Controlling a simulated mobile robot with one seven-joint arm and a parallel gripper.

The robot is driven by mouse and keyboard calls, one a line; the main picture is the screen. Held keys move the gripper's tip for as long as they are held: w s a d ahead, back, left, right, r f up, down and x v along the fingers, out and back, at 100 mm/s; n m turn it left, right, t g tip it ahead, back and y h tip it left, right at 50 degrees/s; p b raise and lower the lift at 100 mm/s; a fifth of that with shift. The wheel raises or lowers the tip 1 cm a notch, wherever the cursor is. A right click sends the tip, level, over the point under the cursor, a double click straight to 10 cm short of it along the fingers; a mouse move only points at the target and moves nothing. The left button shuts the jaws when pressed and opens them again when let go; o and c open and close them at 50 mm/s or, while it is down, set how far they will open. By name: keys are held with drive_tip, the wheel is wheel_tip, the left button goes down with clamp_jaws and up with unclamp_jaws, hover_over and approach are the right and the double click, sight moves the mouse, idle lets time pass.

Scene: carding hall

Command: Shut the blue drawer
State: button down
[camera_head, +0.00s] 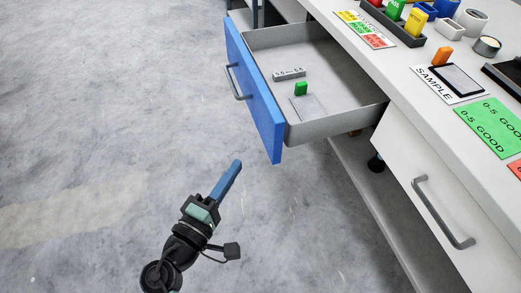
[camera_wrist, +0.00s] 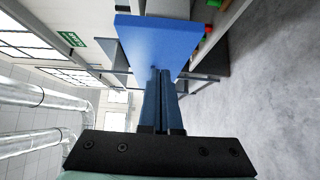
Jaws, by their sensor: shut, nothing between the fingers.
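The blue drawer (camera_head: 252,88) is pulled well out from the bench in the head view, with its blue front and grey bar handle (camera_head: 236,82) facing left. Inside its grey tray lie a grey block with small holes (camera_head: 289,74), a green piece (camera_head: 301,88) and a flat grey plate (camera_head: 307,106). My gripper (camera_head: 238,163) is shut and empty, left of and below the near end of the drawer front, apart from it in the head view. In the wrist view the blue drawer front (camera_wrist: 158,40) stands ahead of the closed blue fingers (camera_wrist: 160,72); I cannot tell the exact gap.
The white bench top carries a SAMPLE card (camera_head: 436,84), a green "0-5 GOOD" card (camera_head: 493,125), an orange piece (camera_head: 441,57) and a dark rack (camera_head: 392,22). A closed white drawer with a handle (camera_head: 443,212) is nearer. The floor left of the drawer is clear.

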sight(270, 139)
drive_tip(key=w+d, duration=0.4)
drive_tip(key=d, duration=0.1)
drive_tip(key=shift+w+d, duration=0.15)
drive_tip(key=shift+w, duration=0.1)
drive_tip(key=shift+w+d, duration=0.15)
drive_tip(key=shift+d, duration=0.2)
drive_tip(key=shift+d, duration=0.1)
